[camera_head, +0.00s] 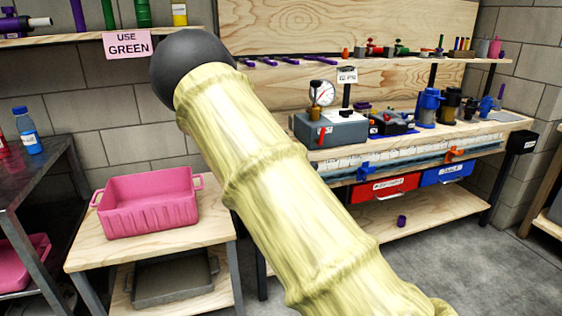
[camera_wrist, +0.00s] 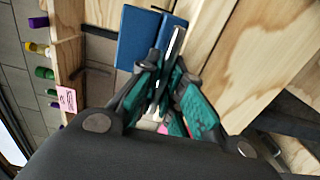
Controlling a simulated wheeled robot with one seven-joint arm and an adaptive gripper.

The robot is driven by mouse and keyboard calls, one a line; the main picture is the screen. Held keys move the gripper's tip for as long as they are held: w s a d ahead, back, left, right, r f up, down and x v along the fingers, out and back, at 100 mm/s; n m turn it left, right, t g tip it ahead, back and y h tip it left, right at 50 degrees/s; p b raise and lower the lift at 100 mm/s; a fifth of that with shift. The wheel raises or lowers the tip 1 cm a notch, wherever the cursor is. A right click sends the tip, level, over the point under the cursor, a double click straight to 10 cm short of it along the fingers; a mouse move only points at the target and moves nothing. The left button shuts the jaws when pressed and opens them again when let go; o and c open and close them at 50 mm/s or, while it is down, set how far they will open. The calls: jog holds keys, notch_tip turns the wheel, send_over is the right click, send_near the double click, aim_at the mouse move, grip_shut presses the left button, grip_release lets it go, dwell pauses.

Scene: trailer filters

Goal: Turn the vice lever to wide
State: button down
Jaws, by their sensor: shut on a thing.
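My gripper (camera_wrist: 164,72), with teal and dark grey fingers, shows in the wrist view and is shut on a thin grey bar (camera_wrist: 177,42). The bar sticks out past the fingertips, in front of a blue flat panel (camera_wrist: 136,38) and pale wood. I cannot tell whether this bar is the vice lever, as the fingers cover much of it. In the head view my arm hides the gripper and part of the workbench. No clear vice can be made out there; a small dark device (camera_head: 392,122) stands on the workbench (camera_head: 503,120).
A grey box with a round gauge (camera_head: 322,93) stands on the workbench, with blue and black tools to its right. Red (camera_head: 384,188) and blue (camera_head: 447,173) drawers hang below. A pink bin (camera_head: 150,207) sits on a low wooden table. A USE GREEN sign (camera_head: 128,44) hangs from the shelf.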

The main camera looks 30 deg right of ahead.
jog(key=shift+f, duration=0.1)
jog(key=c, duration=1.6)
grip_release()
jog(key=shift+o, duration=0.2)
jog(key=v, duration=1.2)
